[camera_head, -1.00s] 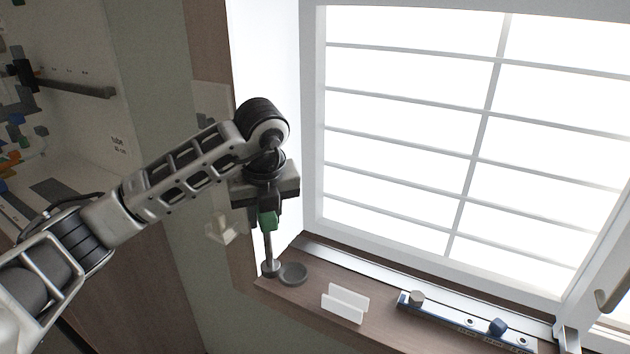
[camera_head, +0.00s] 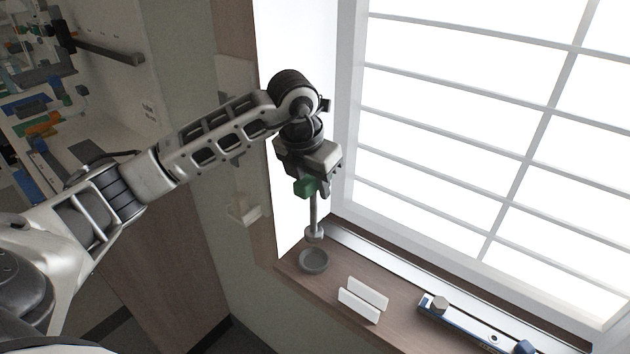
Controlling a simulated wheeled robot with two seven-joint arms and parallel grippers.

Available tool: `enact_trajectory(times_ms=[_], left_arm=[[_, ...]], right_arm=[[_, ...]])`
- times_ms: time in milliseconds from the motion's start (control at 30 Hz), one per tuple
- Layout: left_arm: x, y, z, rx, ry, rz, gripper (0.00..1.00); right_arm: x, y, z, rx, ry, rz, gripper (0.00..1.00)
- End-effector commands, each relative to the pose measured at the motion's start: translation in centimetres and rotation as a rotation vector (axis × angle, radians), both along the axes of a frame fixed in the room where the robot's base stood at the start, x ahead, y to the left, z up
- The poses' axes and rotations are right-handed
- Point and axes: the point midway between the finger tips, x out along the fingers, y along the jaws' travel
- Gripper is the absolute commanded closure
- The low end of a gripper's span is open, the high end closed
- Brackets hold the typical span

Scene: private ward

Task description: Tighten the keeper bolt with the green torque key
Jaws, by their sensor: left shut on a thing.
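My left gripper (camera_head: 306,178) is shut on the green torque key (camera_head: 306,188). The key hangs about upright, its green grip between the fingers and its grey shaft and round socket end pointing down. The socket end is above the back rim of a small dark dish (camera_head: 313,261) in the picture; whether they touch is unclear. My right gripper is out of view.
A white two-part holder (camera_head: 363,300) stands on the brown sill (camera_head: 398,318) between the dish and the rail. A blue knob (camera_head: 525,347) is cut by the bottom edge. A bright window (camera_head: 470,130) rises behind. Shelves with small items are at far left.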

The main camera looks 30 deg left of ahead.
Motion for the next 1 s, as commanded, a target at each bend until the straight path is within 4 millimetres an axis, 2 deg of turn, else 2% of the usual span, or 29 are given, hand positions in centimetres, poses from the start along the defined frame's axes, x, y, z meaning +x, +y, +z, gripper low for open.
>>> enact_trajectory(times_ms=[267, 700, 1000], left_arm=[[-0.2, 0.0, -1.0, -0.003, -0.001, 0.001, 1.0], [-0.2, 0.0, -5.0, -0.003, -0.001, 0.002, 1.0], [-0.2, 0.0, -5.6, -0.003, -0.001, 0.002, 1.0]], right_arm=[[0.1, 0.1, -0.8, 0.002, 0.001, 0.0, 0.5], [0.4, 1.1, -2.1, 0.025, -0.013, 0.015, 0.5], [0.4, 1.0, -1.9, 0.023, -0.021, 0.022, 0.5]])
